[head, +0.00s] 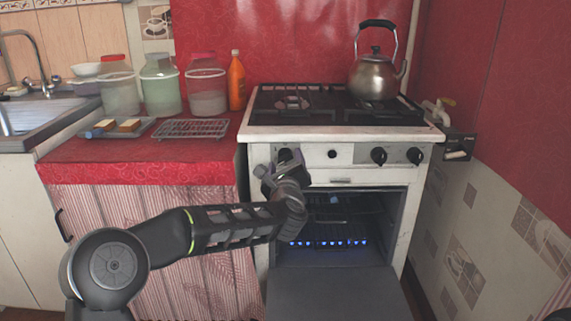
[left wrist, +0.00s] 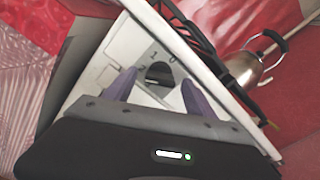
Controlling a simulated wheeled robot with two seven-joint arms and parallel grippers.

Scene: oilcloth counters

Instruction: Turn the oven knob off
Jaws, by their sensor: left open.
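The white stove (head: 310,175) has a row of dark knobs on its front panel. My left gripper (head: 268,172) is at the left end of this panel, in front of the leftmost knob (head: 285,154), which it partly hides. In the left wrist view, the open purple fingers (left wrist: 159,80) stand on either side of the dark round knob (left wrist: 159,73), with the panel's printed marks beside it. I cannot tell whether the fingers touch it. Blue flames (head: 328,243) burn inside the open oven. My right gripper is not in view.
The oven door (head: 335,292) hangs open below my left forearm. A kettle (head: 374,78) stands on the hob at the back right. Jars, an orange bottle (head: 236,80) and a wire rack (head: 192,128) stand on the red counter at left. A wall closes the right side.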

